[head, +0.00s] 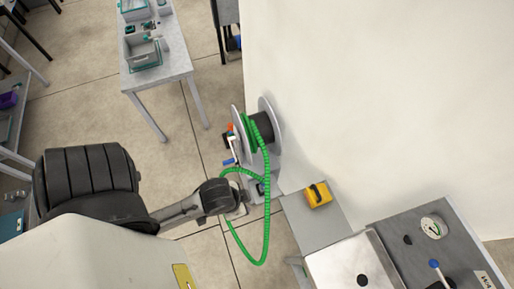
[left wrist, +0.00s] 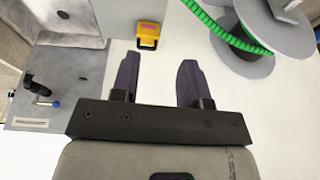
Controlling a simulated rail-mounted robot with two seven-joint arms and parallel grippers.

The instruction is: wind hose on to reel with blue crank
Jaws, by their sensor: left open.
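The hose reel (head: 277,118) has pale grey flanges and a dark hub and stands against the white wall in the head view. The green hose (head: 266,200) wraps partly on it and hangs below in a long loop. The crank's blue handle (head: 229,161) sticks out on the reel's left side, below an orange part. My left gripper (head: 238,210) is below the crank, apart from it, beside the hose. In the left wrist view the left gripper (left wrist: 163,63) is open and empty; the reel (left wrist: 247,67) and hose (left wrist: 222,32) are at upper right. My right gripper is not in view.
A yellow box with a black top (head: 318,195) sits on a grey surface right of the hose. A grey panel with a gauge and blue-tipped lever (head: 434,264) is at lower right. A table with bins (head: 158,76) stands at the back. Open floor lies left of the reel.

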